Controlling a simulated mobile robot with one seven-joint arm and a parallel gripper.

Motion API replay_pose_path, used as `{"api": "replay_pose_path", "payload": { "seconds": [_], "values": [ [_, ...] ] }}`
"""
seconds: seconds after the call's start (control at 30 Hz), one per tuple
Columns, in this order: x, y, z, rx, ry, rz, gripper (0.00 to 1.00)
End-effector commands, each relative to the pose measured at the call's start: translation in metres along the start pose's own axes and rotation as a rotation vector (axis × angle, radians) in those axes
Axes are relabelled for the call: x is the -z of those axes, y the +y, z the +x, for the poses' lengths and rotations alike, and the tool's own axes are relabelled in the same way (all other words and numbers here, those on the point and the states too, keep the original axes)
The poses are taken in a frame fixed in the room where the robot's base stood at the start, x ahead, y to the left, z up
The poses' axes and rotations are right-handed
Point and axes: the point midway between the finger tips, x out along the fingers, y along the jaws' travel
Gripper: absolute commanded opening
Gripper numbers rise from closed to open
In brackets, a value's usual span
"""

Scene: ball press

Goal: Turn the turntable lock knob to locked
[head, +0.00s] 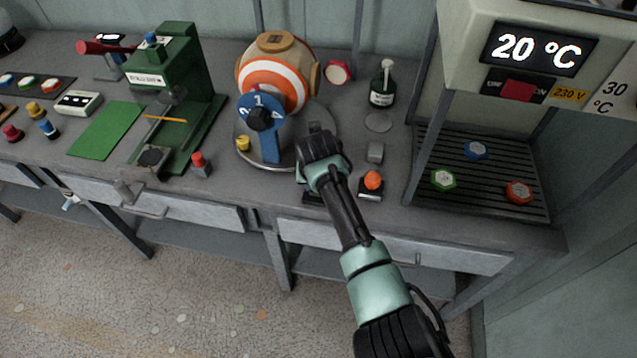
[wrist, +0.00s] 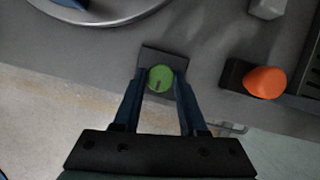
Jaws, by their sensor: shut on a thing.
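A green round knob (wrist: 160,77) sits on a dark square base (wrist: 163,57) at the bench's front edge, in front of the round grey turntable (head: 247,150). The turntable's rim also shows in the wrist view (wrist: 108,19). My gripper (wrist: 162,80) is shut on the green knob, with one blue finger on each side. A dark pointer line on the knob runs toward the lower edge of the wrist view. No lock label is readable. In the head view my gripper (head: 309,180) reaches down beside the turntable and hides the knob.
An orange knob (head: 373,180) on a dark base stands close to the right, with a small grey block (head: 375,152) behind it. A striped ball (head: 272,85) and blue numbered dial (head: 260,105) stand on the turntable. A green press (head: 175,75) is to the left.

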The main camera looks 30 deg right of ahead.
Motion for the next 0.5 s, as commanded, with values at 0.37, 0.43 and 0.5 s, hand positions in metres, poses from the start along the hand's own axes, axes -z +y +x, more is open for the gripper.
{"api": "replay_pose_path", "payload": {
  "seconds": [0.37, 0.43, 0.5],
  "values": [
    [-0.0013, 0.0031, -0.0007, 0.098, -0.001, 0.237, 0.00],
    [-0.0013, 0.0029, -0.0003, 0.123, -0.001, 0.294, 0.00],
    [-0.0013, 0.0036, 0.0002, 0.145, -0.002, 0.348, 0.00]
  ]
}}
